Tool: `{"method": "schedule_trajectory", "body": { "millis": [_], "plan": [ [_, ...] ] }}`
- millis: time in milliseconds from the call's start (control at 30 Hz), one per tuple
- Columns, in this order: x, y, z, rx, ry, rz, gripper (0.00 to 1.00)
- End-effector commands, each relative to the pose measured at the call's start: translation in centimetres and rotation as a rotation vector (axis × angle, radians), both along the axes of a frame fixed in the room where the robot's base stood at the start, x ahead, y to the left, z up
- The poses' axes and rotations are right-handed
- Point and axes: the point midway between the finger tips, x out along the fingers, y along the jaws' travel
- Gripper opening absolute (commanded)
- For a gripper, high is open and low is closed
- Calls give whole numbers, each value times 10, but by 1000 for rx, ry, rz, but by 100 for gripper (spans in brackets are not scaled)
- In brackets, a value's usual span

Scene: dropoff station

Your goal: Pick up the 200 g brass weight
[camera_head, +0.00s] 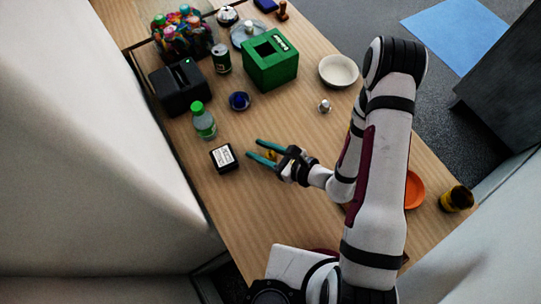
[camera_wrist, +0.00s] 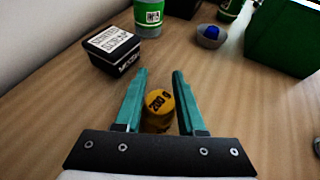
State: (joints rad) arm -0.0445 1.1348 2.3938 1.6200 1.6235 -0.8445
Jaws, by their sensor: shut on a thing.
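The brass weight (camera_wrist: 158,103) is a small yellow-gold cylinder with "200 g" on its top. It sits between the two teal fingers of my gripper (camera_wrist: 160,76) in the wrist view, close to the palm end. In the head view the weight (camera_head: 271,155) is a small yellow patch, partly hidden by the fingers. My gripper (camera_head: 252,148) is shut on it, with the fingers pointing left over the table's middle. The weight's lower part is hidden by the gripper body in the wrist view. I cannot tell whether it touches the table.
A black box with a white label (camera_head: 224,158) stands just left of my fingertips. A green-capped bottle (camera_head: 203,122) and a small blue item (camera_head: 239,100) are behind it. A green box (camera_head: 270,60) and white bowl (camera_head: 338,70) stand farther back. The front-left table is clear.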

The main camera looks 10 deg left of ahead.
Motion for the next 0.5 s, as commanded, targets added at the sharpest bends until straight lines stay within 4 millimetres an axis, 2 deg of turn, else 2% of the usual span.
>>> {"method": "schedule_trajectory", "body": {
  "millis": [33, 67, 500],
  "plan": [
    [0, 0, 0, 0, 0, 0, 5],
    [0, 0, 0, 0, 0, 0, 0],
    [0, 0, 3, 1, -1, 0, 0]
  ]
}}
